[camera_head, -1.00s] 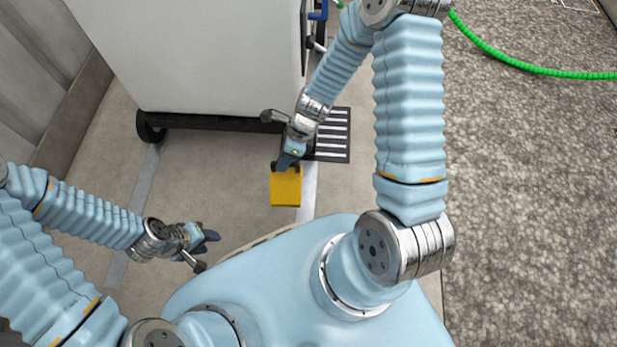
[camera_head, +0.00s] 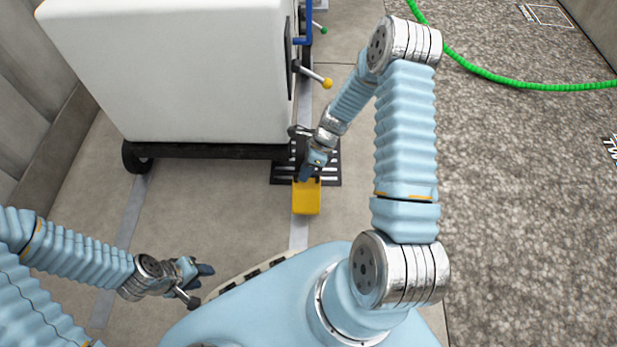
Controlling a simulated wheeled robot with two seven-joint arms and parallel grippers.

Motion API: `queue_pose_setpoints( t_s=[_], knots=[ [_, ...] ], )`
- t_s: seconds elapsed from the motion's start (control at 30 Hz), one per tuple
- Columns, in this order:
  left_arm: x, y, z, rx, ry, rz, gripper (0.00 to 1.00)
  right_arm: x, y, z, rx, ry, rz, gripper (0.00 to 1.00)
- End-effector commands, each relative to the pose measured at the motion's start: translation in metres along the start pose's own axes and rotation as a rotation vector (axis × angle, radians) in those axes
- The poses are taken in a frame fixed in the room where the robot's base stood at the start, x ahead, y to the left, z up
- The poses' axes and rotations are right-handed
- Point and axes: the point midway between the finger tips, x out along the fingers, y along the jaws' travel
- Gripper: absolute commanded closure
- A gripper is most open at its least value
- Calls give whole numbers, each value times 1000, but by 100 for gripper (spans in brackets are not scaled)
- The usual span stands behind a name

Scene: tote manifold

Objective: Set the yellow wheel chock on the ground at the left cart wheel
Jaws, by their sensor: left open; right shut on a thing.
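The yellow wheel chock (camera_head: 306,198) is held in my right gripper (camera_head: 308,178), which is shut on its upper end. The chock is in front of the dark slotted floor grate; its height above the ground is hard to tell. The white cart (camera_head: 190,75) stands at the upper left on a dark base. Its left wheel (camera_head: 136,158) shows at the base's left corner, well to the left of the chock. My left gripper (camera_head: 200,283) is open and empty over the floor at the lower left.
The slotted grate (camera_head: 333,163) lies by the cart's right corner. A lever with a yellow knob (camera_head: 327,84) sticks out from the cart's right side. A green hose (camera_head: 520,84) lies at the upper right. Bare floor (camera_head: 215,205) is free in front of the cart.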

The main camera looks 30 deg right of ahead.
Motion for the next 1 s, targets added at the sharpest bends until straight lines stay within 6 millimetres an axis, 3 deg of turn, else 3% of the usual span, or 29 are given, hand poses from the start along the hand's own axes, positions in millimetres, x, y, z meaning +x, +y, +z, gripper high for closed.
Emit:
queue_pose_setpoints(
  t_s=[0.27,0.5,0.8,0.83,1.0],
  knots=[
    [5,-2,0,0,1,0,57,9,-13,-12,1,-1,1,100],
    [12,-4,-1,0,3,0,57,36,-23,-24,1,-1,1,100],
    [12,-4,-1,0,4,0,57,37,-23,-24,0,-1,0,100],
    [12,-4,-1,-1,4,0,57,37,-23,-25,0,-1,0,83],
    [12,-4,-1,-1,4,0,57,37,-23,-24,0,0,0,60]
  ],
)
